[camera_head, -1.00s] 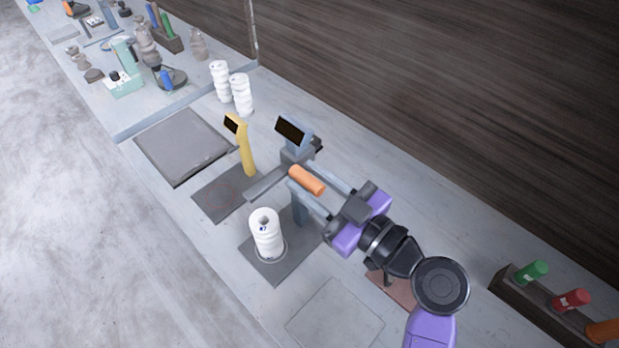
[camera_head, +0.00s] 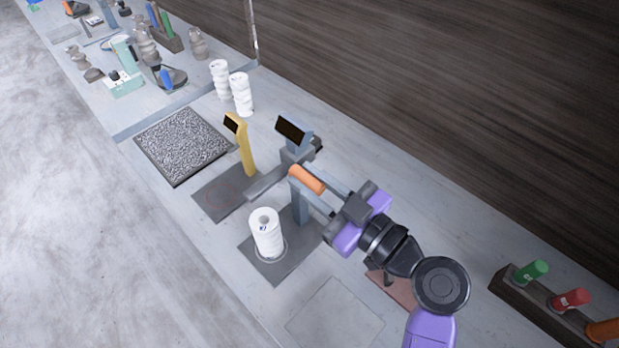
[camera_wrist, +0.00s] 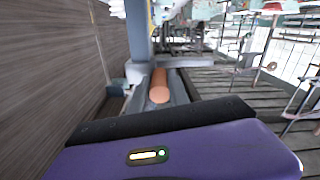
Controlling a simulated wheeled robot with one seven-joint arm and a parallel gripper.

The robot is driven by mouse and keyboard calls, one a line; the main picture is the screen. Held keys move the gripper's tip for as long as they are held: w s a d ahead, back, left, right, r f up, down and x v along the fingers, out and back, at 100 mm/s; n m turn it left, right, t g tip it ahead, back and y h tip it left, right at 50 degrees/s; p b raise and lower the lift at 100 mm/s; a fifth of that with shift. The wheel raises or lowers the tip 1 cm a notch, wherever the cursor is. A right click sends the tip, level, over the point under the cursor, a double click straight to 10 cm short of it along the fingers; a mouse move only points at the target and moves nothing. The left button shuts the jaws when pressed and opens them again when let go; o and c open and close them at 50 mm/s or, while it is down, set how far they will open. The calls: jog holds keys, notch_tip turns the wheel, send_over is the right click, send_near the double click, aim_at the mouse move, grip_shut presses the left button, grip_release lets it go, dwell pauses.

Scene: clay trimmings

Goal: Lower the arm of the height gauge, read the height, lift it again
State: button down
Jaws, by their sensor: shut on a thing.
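The height gauge (camera_head: 298,152) is a blue-grey post with a tilted dark display (camera_head: 291,129); no figures are legible on it. Its flat grey arm (camera_head: 268,181) reaches out to the left. My gripper (camera_head: 305,177) has purple sides and long grey-blue fingers, and is shut on the gauge's orange handle (camera_head: 309,180). The handle also shows end-on in the wrist view (camera_wrist: 159,88), beyond the purple gripper body. A white ribbed cylinder (camera_head: 267,235) stands upright on a dark plate (camera_head: 272,268) below and left of the handle. The lower post is partly hidden by the fingers.
A yellow post with a display (camera_head: 242,146) stands left of the gauge on a dark plate. Two white ribbed pieces (camera_head: 241,94) stand behind. A square speckled pad (camera_head: 183,146) lies at left. A rack of coloured handles (camera_head: 555,307) is at right.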

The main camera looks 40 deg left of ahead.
jog(key=shift+f, duration=0.2)
dwell(0.5)
notch_tip(320, 180, down, 10)
jog(key=b, duration=1.2)
jog(key=shift+d, duration=0.1)
jog(key=c, duration=1.3)
grip_release()
jog(key=shift+o, duration=0.2)
jog(key=shift+r, duration=0.15)
jog(key=d+b, duration=0.1)
jog(key=d, duration=0.6)
jog(key=shift+s+d+b, duration=0.3)
jog(key=shift+s+d, duration=0.05)
